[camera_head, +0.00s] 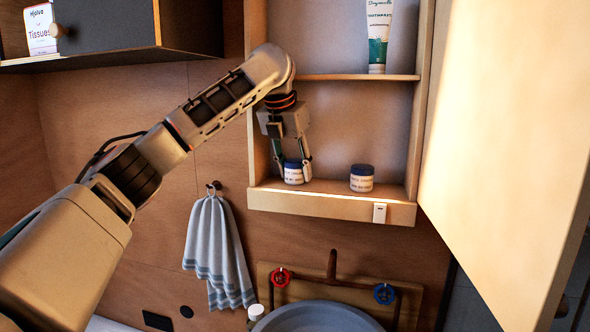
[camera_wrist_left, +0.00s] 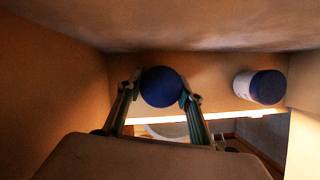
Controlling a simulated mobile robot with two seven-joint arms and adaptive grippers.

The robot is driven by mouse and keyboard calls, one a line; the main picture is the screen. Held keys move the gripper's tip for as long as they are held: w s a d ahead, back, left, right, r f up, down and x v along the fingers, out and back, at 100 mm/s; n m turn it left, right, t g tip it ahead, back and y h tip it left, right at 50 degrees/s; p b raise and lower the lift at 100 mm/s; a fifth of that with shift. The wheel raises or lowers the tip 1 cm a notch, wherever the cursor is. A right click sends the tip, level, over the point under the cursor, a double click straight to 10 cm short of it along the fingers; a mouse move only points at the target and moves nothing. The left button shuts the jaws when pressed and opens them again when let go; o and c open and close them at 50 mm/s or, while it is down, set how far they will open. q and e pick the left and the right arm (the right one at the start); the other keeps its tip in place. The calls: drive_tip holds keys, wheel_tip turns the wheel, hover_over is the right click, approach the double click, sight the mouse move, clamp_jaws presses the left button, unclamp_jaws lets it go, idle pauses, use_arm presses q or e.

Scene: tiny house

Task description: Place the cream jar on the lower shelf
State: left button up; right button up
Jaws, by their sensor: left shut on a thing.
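A small cream jar with a dark blue lid and pale label (camera_head: 293,173) is between the fingers of my left gripper (camera_head: 293,172). It is at the left end of the lower shelf (camera_head: 330,203), and I cannot tell whether its base touches the board. In the left wrist view its round blue lid (camera_wrist_left: 161,87) sits between the fingertips. A second, similar jar (camera_head: 362,178) stands upright on the lower shelf to the right, apart from the gripper; it also shows in the left wrist view (camera_wrist_left: 260,86). My right gripper is not in view.
The upper shelf (camera_head: 345,77) holds an upright toothpaste tube (camera_head: 378,38). The open cabinet door (camera_head: 500,130) stands at the right. Below are a towel (camera_head: 215,245) on a hook, red and blue taps, and a basin (camera_head: 318,318).

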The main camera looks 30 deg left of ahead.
use_arm(q)
drive_tip(key=shift+f, duration=0.1)
drive_tip(key=o, duration=1.1)
drive_tip(key=shift+o, duration=0.2)
drive_tip(key=shift+s+r, duration=0.15)
drive_tip(key=shift+r, duration=0.45)
drive_tip(key=s, duration=1.2)
drive_tip(key=shift+d, duration=0.2)
drive_tip(key=shift+s, duration=0.1)
